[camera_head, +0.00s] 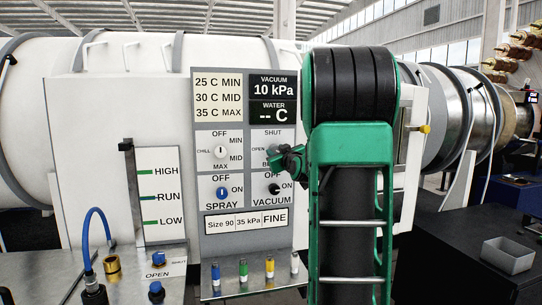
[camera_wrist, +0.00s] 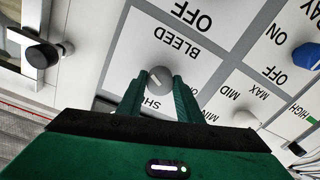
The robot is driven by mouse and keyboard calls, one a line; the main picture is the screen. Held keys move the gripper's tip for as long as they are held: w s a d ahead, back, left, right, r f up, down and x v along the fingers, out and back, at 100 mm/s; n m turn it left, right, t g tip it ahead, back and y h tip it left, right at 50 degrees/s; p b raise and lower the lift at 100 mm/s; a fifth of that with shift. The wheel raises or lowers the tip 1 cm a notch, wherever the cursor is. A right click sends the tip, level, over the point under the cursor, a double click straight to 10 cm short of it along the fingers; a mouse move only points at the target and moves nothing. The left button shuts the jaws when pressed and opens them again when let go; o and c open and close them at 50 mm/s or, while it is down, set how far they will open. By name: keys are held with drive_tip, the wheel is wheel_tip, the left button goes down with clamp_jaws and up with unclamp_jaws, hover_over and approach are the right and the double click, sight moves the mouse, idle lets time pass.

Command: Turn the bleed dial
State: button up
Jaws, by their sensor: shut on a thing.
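The bleed dial (camera_wrist: 160,77) is a small round grey knob with a pale pointer line, on a white square of the panel. In the wrist view the panel is upside down, with BLEED above the knob and SHUT partly hidden below it. My gripper (camera_wrist: 161,88) has its two green fingers on either side of the knob, shut on it. In the head view my gripper (camera_head: 291,160) is against the panel (camera_head: 237,247) and hides the dial, with SHUT and OPEN showing around it. The pointer's exact setting is hard to tell.
Close to the bleed dial are the chill knob (camera_head: 220,151), the blue spray knob (camera_head: 222,192) and the black vacuum knob (camera_head: 274,189). The readout (camera_head: 273,90) shows vacuum 10 kPa. A black handle (camera_wrist: 43,55) stands out in the wrist view. Coloured plugs (camera_head: 243,269) stand below the panel.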

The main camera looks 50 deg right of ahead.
drive_tip(key=n, duration=0.4)
drive_tip(key=shift+w+a+r, duration=0.3)
drive_tip(key=shift+a, duration=0.05)
drive_tip(key=shift+n+y, duration=0.3)
drive_tip(key=shift+n, duration=1.1)
drive_tip(key=shift+f, duration=0.15)
drive_tip(key=o, duration=1)
drive_tip(key=shift+a, duration=0.1)
drive_tip(key=shift+o, duration=0.2)
drive_tip(key=shift+s, duration=0.1)
drive_tip(key=shift+d, duration=0.2)
drive_tip(key=shift+s, duration=0.1)
